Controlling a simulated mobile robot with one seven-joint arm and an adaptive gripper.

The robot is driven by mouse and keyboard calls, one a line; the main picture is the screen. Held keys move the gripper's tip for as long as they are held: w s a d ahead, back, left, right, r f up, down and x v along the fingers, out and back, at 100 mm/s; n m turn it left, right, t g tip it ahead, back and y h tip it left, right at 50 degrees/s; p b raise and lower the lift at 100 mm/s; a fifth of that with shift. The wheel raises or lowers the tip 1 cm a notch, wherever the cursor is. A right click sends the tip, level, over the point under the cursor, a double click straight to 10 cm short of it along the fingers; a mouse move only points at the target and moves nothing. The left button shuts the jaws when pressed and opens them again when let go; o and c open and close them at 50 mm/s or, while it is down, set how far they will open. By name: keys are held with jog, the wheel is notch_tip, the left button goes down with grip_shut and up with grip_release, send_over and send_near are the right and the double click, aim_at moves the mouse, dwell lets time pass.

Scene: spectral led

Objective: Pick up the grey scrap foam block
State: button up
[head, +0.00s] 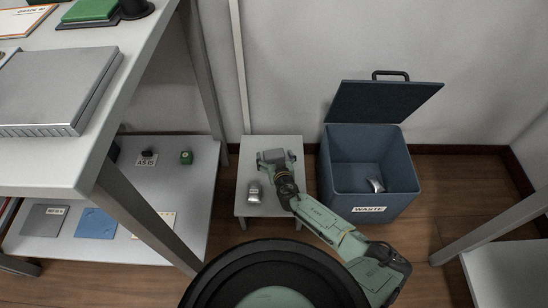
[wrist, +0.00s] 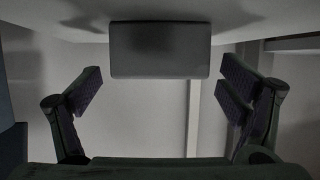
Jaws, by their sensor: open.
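The grey foam block (wrist: 160,50) shows in the wrist view as a dark grey rectangle at the top middle, against a pale surface. My gripper (wrist: 161,68) is open, with one finger to the left of the block and one to the right. There is a gap between each finger and the block, and neither visibly touches it. In the head view my gripper (head: 273,158) is low over the back of the small white table (head: 270,208). There I cannot clearly tell the block from the gripper.
A silver can (head: 253,191) stands on the table's front left. The open blue waste bin (head: 370,200), holding a silver can (head: 376,185), is close on the right. A shelf unit (head: 190,205) stands to the left, and a wall is behind the table.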

jog(key=shift+w, duration=0.15)
jog(key=shift+c, duration=0.5)
jog(key=c, duration=0.8)
jog(key=shift+o, duration=0.2)
jog(key=shift+r, duration=0.1)
